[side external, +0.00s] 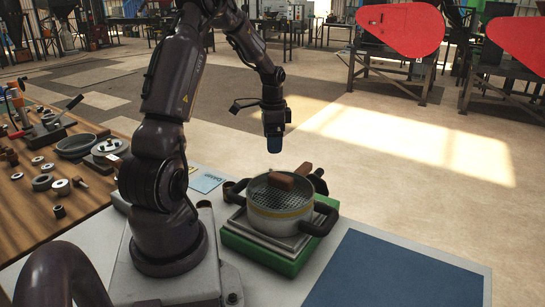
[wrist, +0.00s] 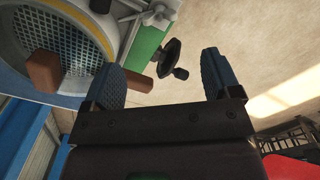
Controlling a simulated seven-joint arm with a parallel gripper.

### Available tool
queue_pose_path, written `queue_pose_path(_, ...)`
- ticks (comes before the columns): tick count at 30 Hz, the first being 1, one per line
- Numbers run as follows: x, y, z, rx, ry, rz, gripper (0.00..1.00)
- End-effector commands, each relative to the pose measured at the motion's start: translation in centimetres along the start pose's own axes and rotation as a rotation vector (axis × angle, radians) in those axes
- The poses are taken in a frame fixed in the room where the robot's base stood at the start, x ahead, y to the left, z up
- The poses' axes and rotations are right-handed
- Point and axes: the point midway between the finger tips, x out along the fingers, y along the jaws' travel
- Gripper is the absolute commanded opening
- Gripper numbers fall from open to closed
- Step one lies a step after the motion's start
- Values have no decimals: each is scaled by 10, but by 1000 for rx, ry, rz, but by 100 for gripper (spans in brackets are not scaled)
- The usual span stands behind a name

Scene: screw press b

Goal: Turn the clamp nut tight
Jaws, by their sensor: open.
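A round metal pot-like press (side external: 280,208) with a mesh top, a yellow band and dark side handles stands on a green base (side external: 262,252). A brown wooden bar lies across its top; part of it shows in the wrist view (wrist: 43,72). A dark hand knob (wrist: 170,58), which looks like the clamp nut, sticks out beside the green edge. It also shows behind the press in the side view (side external: 319,181). My gripper (side external: 274,146) is open and empty above the press. In the wrist view, the knob appears between my blue-padded fingers (wrist: 160,64), apart from both.
A wooden bench (side external: 40,205) with several metal parts and tools is on the left. A blue mat (side external: 400,270) lies clear at the front right of the table. A light blue card (side external: 206,181) lies behind my arm.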

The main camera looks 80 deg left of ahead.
Motion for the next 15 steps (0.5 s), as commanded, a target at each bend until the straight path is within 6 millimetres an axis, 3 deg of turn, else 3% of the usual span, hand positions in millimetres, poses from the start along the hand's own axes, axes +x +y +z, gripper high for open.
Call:
queue_pose_path(6, -24, 0, 0, 1, -1, 0, 83)
queue_pose_path(15, -27, 0, 0, 1, -1, 1, 83)
